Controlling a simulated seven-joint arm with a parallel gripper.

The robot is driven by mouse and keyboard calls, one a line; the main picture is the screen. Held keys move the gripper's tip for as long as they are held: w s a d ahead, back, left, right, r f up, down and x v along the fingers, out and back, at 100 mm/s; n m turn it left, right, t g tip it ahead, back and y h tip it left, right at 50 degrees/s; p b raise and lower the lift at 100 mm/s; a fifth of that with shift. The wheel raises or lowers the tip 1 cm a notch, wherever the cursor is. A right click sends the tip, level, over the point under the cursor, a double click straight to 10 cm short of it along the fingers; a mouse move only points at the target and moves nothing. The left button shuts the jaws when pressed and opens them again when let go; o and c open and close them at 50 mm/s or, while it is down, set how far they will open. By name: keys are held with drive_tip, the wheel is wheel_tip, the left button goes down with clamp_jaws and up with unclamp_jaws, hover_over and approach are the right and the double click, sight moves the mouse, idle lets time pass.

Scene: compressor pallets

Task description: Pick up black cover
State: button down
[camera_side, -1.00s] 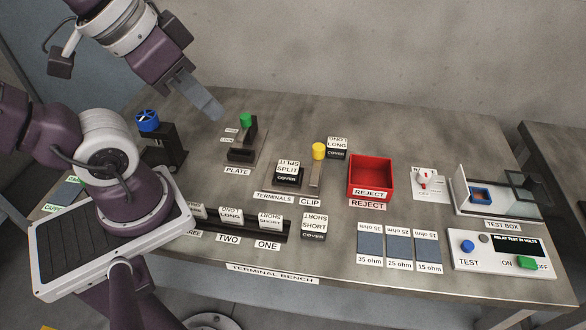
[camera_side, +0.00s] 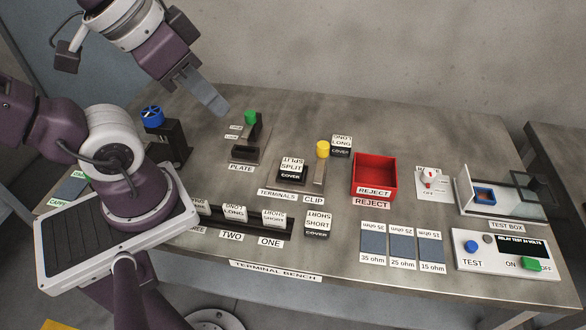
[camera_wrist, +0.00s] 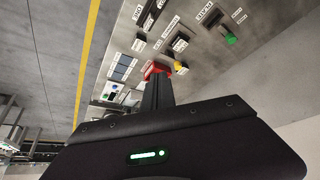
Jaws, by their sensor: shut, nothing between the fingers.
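Several black covers with white labels are on the bench in the side view. The SPLIT cover (camera_side: 291,174) sits at the TERMINALS spot, left of the yellow-topped clip. My gripper (camera_side: 218,108) is shut and empty, raised above the back left of the bench, apart from every cover. In the wrist view my shut fingers (camera_wrist: 156,92) point toward the bench, partly in front of the red bin.
A red REJECT bin (camera_side: 374,177) stands right of the clip (camera_side: 320,174). A PLATE fixture with a green knob (camera_side: 250,116) is near my gripper. A terminal rail (camera_side: 255,222) runs along the front. Resistor tiles (camera_side: 401,247) and a test panel (camera_side: 510,252) are at right.

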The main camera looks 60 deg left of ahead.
drive_tip(key=c, duration=0.7)
unclamp_jaws()
drive_tip(key=w+a+f+m+t+y, duration=0.15)
drive_tip(key=w+a+y, duration=0.25)
drive_tip(key=w+a, duration=0.9)
drive_tip(key=w+a+f+m+h, duration=0.1)
drive_tip(key=w+a+f+m, duration=0.4)
drive_tip(key=w+f, duration=0.4)
drive_tip(key=m+t+h, duration=0.2)
drive_tip(key=m+h, duration=0.1)
drive_tip(key=h, duration=0.9)
approach(289, 163)
drive_tip(key=shift+n+g, duration=0.25)
drive_tip(key=w+d, duration=0.1)
drive_tip(key=w+d+f, duration=0.1)
drive_tip(key=w, duration=0.1)
drive_tip(key=shift+w+f, duration=0.1)
drive_tip(key=shift+f, duration=0.05)
drive_tip(key=shift+d+f, duration=0.15)
drive_tip(key=shift+d, duration=0.25)
drive_tip(key=x, duration=0.6)
drive_tip(key=shift+d+f, duration=0.15)
drive_tip(key=shift+f, duration=0.1)
